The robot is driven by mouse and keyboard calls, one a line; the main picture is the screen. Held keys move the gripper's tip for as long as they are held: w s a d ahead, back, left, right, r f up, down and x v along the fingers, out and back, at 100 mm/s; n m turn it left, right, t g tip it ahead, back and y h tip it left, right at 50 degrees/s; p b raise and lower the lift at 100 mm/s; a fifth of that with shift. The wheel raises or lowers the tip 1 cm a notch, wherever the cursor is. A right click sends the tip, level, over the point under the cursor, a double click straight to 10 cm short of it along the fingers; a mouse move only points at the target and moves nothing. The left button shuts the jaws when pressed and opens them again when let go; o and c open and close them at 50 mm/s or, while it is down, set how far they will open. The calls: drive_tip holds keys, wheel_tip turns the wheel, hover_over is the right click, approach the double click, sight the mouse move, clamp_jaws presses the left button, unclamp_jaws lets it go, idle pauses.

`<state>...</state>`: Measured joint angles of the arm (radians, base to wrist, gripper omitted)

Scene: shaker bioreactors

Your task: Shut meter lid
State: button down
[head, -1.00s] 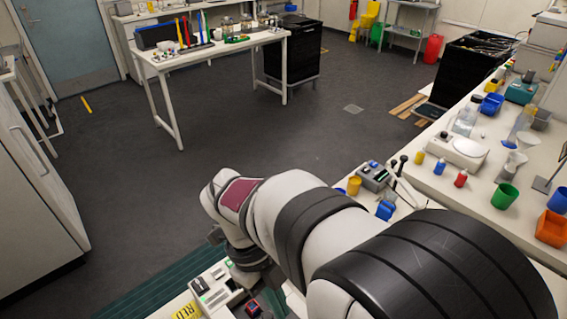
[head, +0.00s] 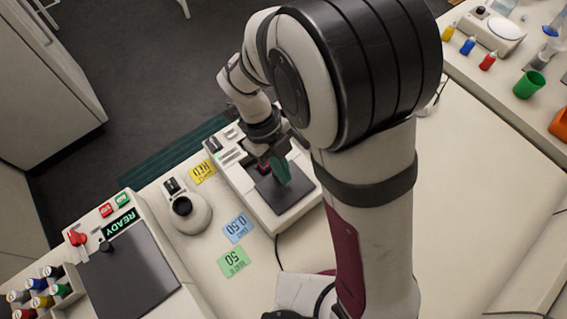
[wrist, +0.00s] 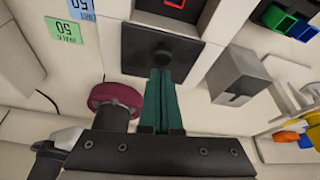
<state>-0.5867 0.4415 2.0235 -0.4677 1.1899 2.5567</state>
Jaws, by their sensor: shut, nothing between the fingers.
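The meter (head: 238,176) is a pale box on the bench in the head view, with a dark square plate (head: 285,196) on its top. In the wrist view the same plate (wrist: 190,57) shows a dark round spot by my fingertips. I cannot tell which part is the lid, or how far it is open. My gripper (head: 282,174) has green fingers, pointed down over the plate. In the wrist view its fingers (wrist: 161,75) are together and empty, at or just above the plate; contact is unclear. A red-lit square (wrist: 178,3) lies beyond the plate.
A grey block (wrist: 236,76) stands right of the plate in the wrist view. Left of the meter are a yellow card (head: 203,172), a blue card (head: 238,228), a green card (head: 233,262) and a round white device (head: 190,212). A READY unit (head: 130,270) stands farther left.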

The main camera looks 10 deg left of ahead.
drive_tip(key=w+a, duration=0.6)
drive_tip(key=shift+w+a, duration=0.1)
